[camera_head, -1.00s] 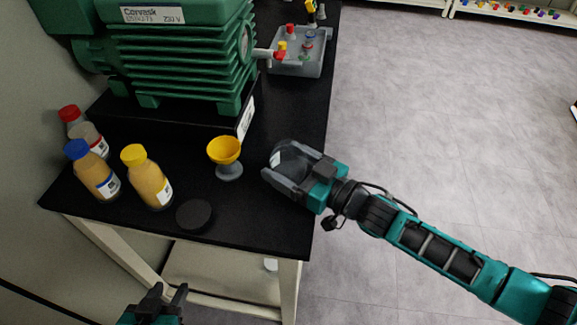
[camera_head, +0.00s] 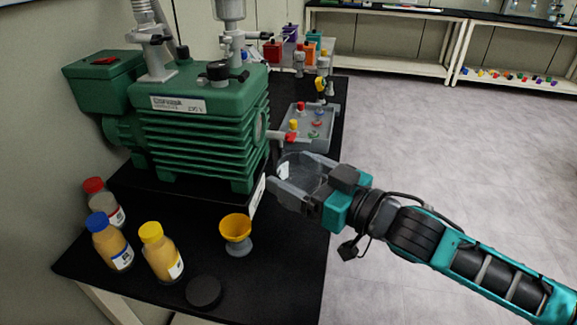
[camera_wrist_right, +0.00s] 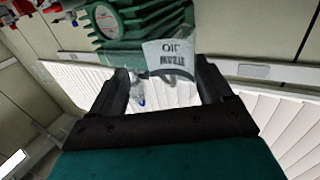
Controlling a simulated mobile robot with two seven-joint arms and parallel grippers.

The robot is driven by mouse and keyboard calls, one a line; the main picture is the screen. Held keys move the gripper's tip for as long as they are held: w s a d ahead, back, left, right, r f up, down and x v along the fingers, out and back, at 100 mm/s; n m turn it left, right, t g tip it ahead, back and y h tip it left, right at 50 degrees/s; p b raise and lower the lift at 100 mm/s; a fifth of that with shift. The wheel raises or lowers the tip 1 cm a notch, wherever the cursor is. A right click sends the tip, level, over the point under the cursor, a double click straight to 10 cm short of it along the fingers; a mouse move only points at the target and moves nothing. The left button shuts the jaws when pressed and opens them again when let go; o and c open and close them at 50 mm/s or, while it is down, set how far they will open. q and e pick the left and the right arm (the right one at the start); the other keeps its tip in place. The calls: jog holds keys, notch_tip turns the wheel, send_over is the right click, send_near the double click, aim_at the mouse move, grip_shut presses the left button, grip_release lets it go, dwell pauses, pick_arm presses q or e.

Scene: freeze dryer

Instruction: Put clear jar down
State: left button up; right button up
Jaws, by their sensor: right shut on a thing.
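My right gripper (camera_head: 288,186) is shut on the clear jar (camera_head: 306,170), a see-through container with a pale label, and holds it near the right edge of the black table, by the green pump. In the right wrist view the jar (camera_wrist_right: 168,62) sits between the two fingers (camera_wrist_right: 163,90), and its label shows the words "WASTE OIL" upside down. In the head view the fingers partly hide the jar. My left gripper is not in view now.
The green pump (camera_head: 200,125) stands on the black table (camera_head: 295,262). Near it are a yellow funnel cup (camera_head: 236,228), a round black lid (camera_head: 203,292), and bottles with red, blue and yellow caps (camera_head: 160,255). A grey tray (camera_head: 322,143) lies behind. The table's front right is clear.

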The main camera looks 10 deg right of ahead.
jog(key=shift+a+r, duration=0.1)
jog(key=shift+r, duration=0.1)
jog(key=shift+s+a+m+t+h, duration=0.25)
jog(key=shift+s+m+t+h, duration=0.15)
jog(key=shift+h, duration=0.1)
jog(key=shift+d+f+m+h, duration=0.15)
jog(key=shift+d+m+h, duration=0.05)
jog(key=shift+m+h, duration=0.2)
jog(key=s+d+f+m+t+h, duration=0.3)
jog(key=d+f+m+h, duration=0.3)
jog(key=d+h, duration=0.3)
jog(key=shift+s+d+h, duration=0.35)
jog(key=shift+d+h, duration=0.05)
jog(key=shift+s+f, duration=0.1)
